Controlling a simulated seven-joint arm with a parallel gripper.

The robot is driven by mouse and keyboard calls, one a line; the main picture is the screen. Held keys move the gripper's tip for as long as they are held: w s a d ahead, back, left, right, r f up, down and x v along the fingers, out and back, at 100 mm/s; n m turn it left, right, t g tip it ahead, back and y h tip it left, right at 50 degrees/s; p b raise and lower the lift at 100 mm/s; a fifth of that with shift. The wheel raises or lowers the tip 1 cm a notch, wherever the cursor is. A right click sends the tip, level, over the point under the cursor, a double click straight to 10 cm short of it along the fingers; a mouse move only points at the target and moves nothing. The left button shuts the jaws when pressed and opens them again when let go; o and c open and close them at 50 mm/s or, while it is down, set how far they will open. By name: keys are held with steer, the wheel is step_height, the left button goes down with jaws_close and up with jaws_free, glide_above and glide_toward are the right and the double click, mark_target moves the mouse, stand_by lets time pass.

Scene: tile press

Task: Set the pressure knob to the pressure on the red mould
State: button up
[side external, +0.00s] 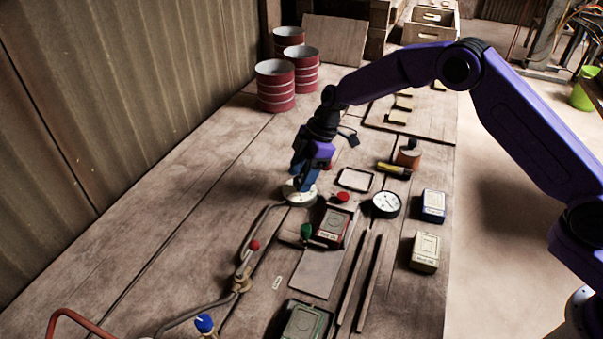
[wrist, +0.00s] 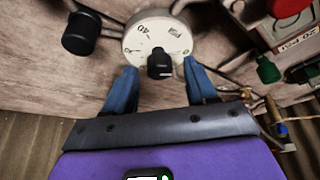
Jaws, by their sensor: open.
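The pressure dial, a round white plate (side external: 292,198), lies on the bench below my gripper (side external: 303,184). In the wrist view, the white dial (wrist: 137,42) shows a 40 and other marks, with a black knob (wrist: 160,64) near its lower edge. My gripper (wrist: 159,70) is open, its blue fingers on either side of the knob; I cannot tell whether they touch it. The red mould (side external: 333,224) sits right of the dial; it also shows in the wrist view (wrist: 285,22), with a label that seems to read 20 PSI.
A round gauge (side external: 386,203), a blue mould (side external: 433,205), a cream mould (side external: 425,250) and a green mould (side external: 302,322) stand on the bench. A green knob (side external: 306,230) and pipes with a red valve (side external: 254,245) are close by. Red drums (side external: 276,86) stand at the back.

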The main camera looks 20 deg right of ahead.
steer(key=shift+f, duration=0.1)
jaws_close()
stand_by(0.3)
steer(key=m+t, duration=0.1)
steer(key=m, duration=0.1)
steer(key=m+t, duration=0.1)
steer(key=m, duration=0.2)
steer(key=shift+s+a+m+h, duration=0.1)
steer(key=shift+s+m+h, duration=0.1)
steer(key=shift+m+h, duration=0.1)
steer(key=m+t, duration=0.1)
steer(key=m, duration=0.2)
steer(key=m+h, duration=0.1)
steer(key=m, duration=0.2)
steer(key=shift+s+a+t+h, duration=0.1)
steer(key=shift+t+h, duration=0.2)
steer(key=shift+t, duration=0.1)
steer(key=m+h, duration=0.1)
steer(key=m, duration=0.2)
steer(key=m+h, duration=0.1)
steer(key=m, duration=0.2)
steer(key=shift+a+t, duration=0.15)
steer(key=shift+t, duration=0.15)
steer(key=m+h, duration=0.1)
steer(key=m, duration=0.2)
steer(key=m+h, duration=0.1)
steer(key=m, duration=0.2)
steer(key=shift+a, duration=0.1)
